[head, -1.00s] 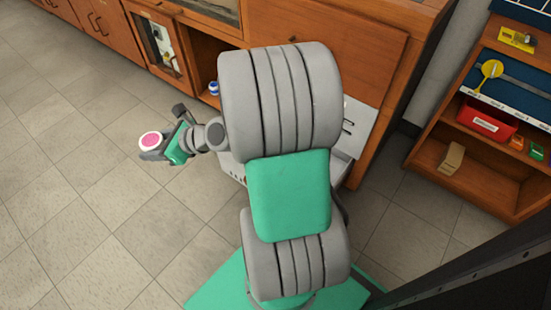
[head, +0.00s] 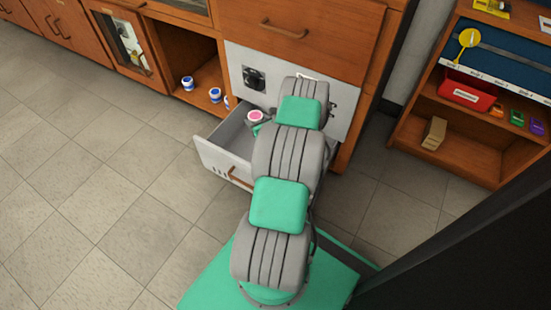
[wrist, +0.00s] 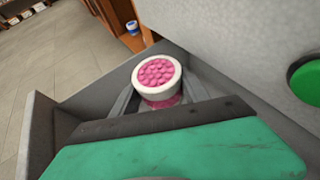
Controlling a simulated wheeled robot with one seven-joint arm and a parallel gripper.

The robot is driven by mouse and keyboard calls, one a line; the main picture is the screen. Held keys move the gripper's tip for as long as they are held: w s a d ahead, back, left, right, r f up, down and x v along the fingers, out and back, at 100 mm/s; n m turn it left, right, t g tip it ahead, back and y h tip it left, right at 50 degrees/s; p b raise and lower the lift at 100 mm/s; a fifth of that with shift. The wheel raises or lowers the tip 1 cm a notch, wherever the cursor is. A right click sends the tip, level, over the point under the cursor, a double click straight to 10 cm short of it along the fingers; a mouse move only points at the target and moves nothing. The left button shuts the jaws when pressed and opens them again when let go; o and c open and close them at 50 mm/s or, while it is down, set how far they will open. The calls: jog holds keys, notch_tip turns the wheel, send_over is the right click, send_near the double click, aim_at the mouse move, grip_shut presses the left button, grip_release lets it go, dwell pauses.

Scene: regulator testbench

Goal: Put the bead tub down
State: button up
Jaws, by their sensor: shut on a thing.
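The bead tub (wrist: 159,75) is a small white-rimmed tub with pink beads showing at its top. In the wrist view it stands upright between the fingers of my gripper (wrist: 158,103), which is shut on it. In the head view the tub (head: 254,117) is at the back of the open grey drawer (head: 211,153), close to the cabinet front. My gripper (head: 258,127) is mostly hidden there behind my arm. The wrist view shows grey drawer walls (wrist: 82,86) around the tub. I cannot tell whether the tub's base touches the drawer floor.
Small white-and-blue tubs (head: 187,83) stand in the open cabinet compartment left of the drawer. A grey panel (head: 290,65) rises behind it. At right, a wooden shelf (head: 465,153) holds a red bin (head: 467,92) and small coloured items. The tiled floor at left is clear.

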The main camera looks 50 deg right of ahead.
jog(key=shift+m+h, duration=0.5)
jog(key=s+d+f+b, duration=0.1)
jog(key=f+b, duration=0.1)
jog(key=f, duration=0.3)
jog(key=s+d+f+b, duration=0.1)
jog(key=f, duration=0.3)
jog(key=s+f+b, duration=0.1)
jog(key=f+b, duration=0.1)
jog(key=f, duration=0.3)
jog(key=shift+s+d+f+b, duration=0.1)
jog(key=shift+d+f+b, duration=0.2)
jog(key=shift+d, duration=0.1)
jog(key=shift+r, duration=0.15)
jog(key=o, duration=1.4)
jog(key=shift+f, duration=0.2)
jog(key=shift+o, duration=0.2)
jog(key=shift+r, duration=0.1)
jog(key=p+v, duration=0.1)
jog(key=v, duration=0.1)
jog(key=p+v, duration=0.1)
jog(key=v, duration=0.1)
jog(key=p+v, duration=0.2)
jog(key=v, duration=0.1)
jog(key=shift+r, duration=0.35)
jog(key=shift+s+a, duration=0.15)
jog(key=shift+a, duration=0.05)
